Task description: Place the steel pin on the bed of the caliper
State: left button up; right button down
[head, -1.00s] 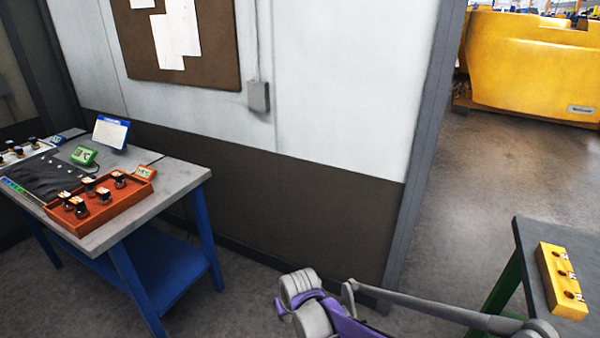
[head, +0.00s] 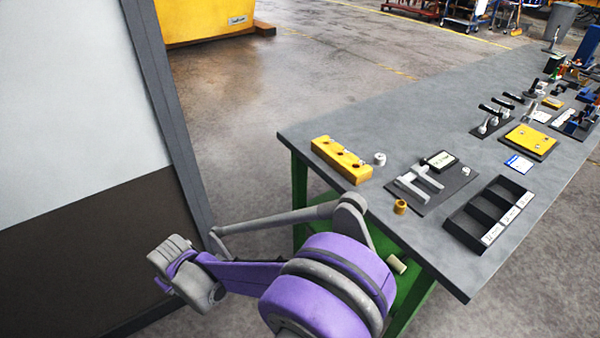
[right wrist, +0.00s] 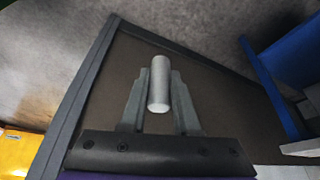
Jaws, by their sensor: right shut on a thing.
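In the right wrist view my right gripper (right wrist: 161,74) is shut on the steel pin (right wrist: 160,92), a plain pale-grey cylinder. The pin lies lengthwise between the two fingers and sticks out past their tips. In the head view the caliper (head: 418,182) is a light-grey tool with two jaws and a dark display, lying on a dark mat near the table's front edge. A purple and grey arm of mine crosses below it, short of the table. I cannot make out the right fingertips or the pin there. My left gripper is not in view.
A yellow block with holes (head: 330,152), a small silver part (head: 379,159) and a brass piece (head: 400,207) surround the caliper on the grey table (head: 420,120). A black compartment tray (head: 457,225) stands to the right. A wall (head: 80,230) is at left.

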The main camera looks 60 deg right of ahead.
aim_at(422, 192)
jog(key=z, duration=1.55)
